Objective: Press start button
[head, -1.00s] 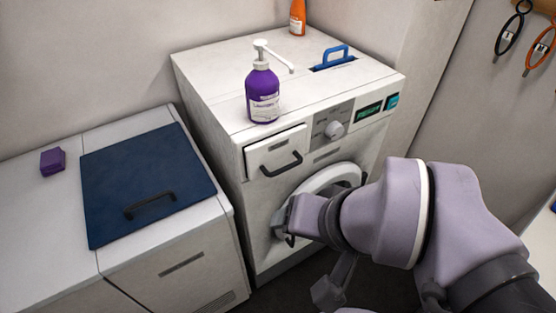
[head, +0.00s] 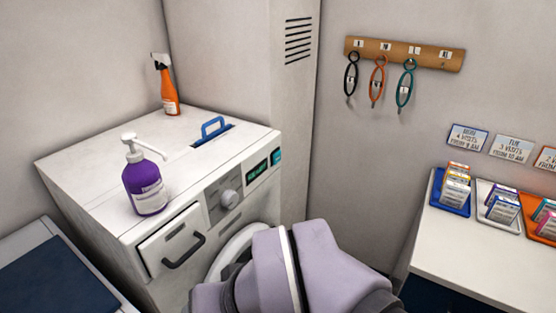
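The white washing machine (head: 105,190) stands at left. On its front panel are a round knob (head: 229,199), a dark display with green text (head: 257,171) and, at the panel's right end, a small teal button (head: 276,156). I cannot read a start label on it. Only my lilac arm shows, at the bottom centre, in front of the machine's round door (head: 236,245) and below the panel. My gripper is outside the view. Nothing of mine covers the button, and my visible arm links are apart from it.
A purple pump bottle (head: 145,184), orange spray bottle (head: 167,88) and blue handle (head: 212,128) are on the machine top. The drawer (head: 171,242) looks shut. At right, a counter (head: 470,255) holds trays; leads hang from a wooden rack (head: 404,53).

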